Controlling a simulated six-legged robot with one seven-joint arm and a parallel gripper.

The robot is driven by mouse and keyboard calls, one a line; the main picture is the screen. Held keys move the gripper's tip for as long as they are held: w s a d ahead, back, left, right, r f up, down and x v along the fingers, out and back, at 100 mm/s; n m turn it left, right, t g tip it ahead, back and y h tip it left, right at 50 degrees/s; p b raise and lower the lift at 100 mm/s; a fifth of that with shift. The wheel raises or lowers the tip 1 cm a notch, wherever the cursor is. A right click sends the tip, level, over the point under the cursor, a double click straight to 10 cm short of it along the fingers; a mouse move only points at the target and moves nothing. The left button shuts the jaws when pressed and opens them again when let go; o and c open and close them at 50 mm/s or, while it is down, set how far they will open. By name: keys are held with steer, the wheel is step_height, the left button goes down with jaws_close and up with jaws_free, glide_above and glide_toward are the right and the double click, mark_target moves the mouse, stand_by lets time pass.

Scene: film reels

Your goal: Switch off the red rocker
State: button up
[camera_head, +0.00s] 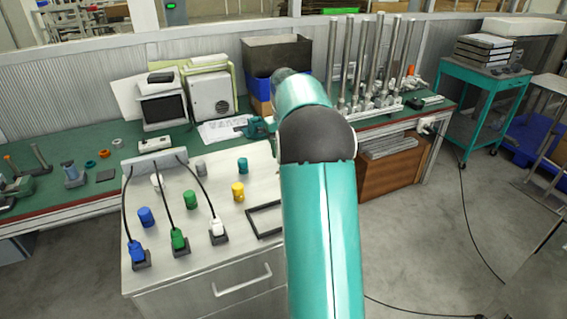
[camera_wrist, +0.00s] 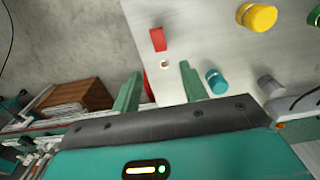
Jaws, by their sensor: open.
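In the wrist view a small red rectangular piece (camera_wrist: 157,39), which looks like the red rocker, sits on the pale cabinet top (camera_wrist: 195,35). Which way it is tipped cannot be told. My gripper (camera_wrist: 160,70) is open and empty, its two green fingers apart. The red piece lies beyond the fingertips, between their lines, and does not appear touched. A small pale round spot with an orange rim (camera_wrist: 165,64) shows between the fingertips. Another red strip (camera_wrist: 147,87) is partly hidden by the left finger. In the head view my arm hides the red piece and most of the gripper.
A teal cylinder (camera_wrist: 216,81) stands close beside the right finger; a yellow one (camera_head: 238,192) is nearby. Blue (camera_head: 137,250), green (camera_head: 179,239) and white (camera_head: 217,228) plugs with black cables stand on the left. A black frame (camera_head: 263,219) lies near my arm.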

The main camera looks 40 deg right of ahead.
steer(key=shift+r, duration=2.1)
steer(key=shift+a, duration=0.1)
